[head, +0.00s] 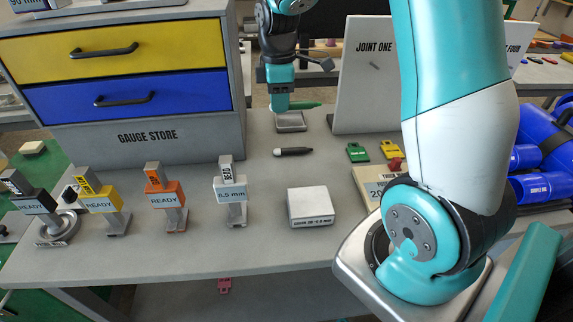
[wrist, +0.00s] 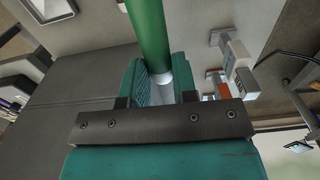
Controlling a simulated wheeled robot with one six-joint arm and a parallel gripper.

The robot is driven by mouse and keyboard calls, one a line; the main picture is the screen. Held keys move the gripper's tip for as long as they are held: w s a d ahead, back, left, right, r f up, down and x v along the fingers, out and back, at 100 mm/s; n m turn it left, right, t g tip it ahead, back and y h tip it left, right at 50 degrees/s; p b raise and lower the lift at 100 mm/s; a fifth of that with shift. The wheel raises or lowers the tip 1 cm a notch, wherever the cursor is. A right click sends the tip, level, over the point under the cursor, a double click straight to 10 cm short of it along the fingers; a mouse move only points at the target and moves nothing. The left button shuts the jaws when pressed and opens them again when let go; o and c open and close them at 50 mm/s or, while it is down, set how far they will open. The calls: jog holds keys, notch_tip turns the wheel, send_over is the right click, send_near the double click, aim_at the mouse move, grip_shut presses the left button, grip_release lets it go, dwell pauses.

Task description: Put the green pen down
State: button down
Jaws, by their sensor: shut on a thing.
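My gripper (head: 281,103) is shut on the green pen (head: 304,106), at the back of the grey table. In the head view the pen's green end sticks out to the right of the fingers, roughly level. A small grey tray (head: 290,125) shows just below the gripper; I cannot tell whether the pen touches it. In the wrist view the green pen (wrist: 148,32) runs up from between the two teal fingers (wrist: 160,85), with a white band near the grip. The fingers hide part of the pen.
A black pen (head: 293,151) lies in front of the tray. The drawer cabinet (head: 180,140) stands left, the "JOINT ONE" board (head: 366,100) right. Green (head: 357,153) and yellow (head: 386,150) tags, a white block (head: 310,206) and several labelled stands (head: 232,192) are nearer.

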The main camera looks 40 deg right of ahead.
aim_at(281, 172)
notch_tip(281, 172, down, 20)
jog(key=p, duration=0.2)
jog(key=shift+d+r+p, duration=0.1)
jog(key=shift+r+p, duration=0.05)
jog(key=shift+p, duration=0.15)
dwell(0.3)
jog(key=c, duration=0.9)
grip_release()
